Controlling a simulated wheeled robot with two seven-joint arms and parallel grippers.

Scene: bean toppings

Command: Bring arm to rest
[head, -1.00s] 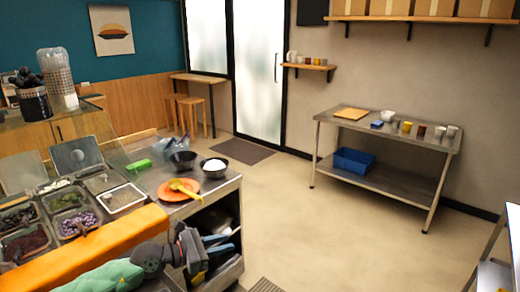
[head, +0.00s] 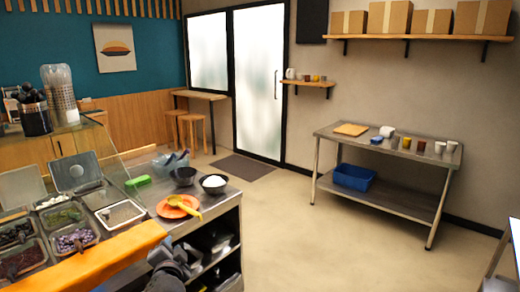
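My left gripper (head: 168,262) is at the bottom of the head view, in front of the counter's open shelves. It is dark, partly cut off by the lower edge, and its fingers do not show clearly. My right gripper is not in view. A yellow ladle (head: 184,207) lies on an orange plate (head: 170,211) on the counter. A black bowl with white contents (head: 213,182) stands to its right, and another dark bowl (head: 183,175) stands behind. Both bowls are apart from my gripper.
Topping trays (head: 75,239) fill the counter at left, behind an orange front board (head: 95,266). A green object (head: 137,182) lies near the glass guard. A steel table (head: 385,155) with a blue bin (head: 354,177) stands at the back right. The floor between is clear.

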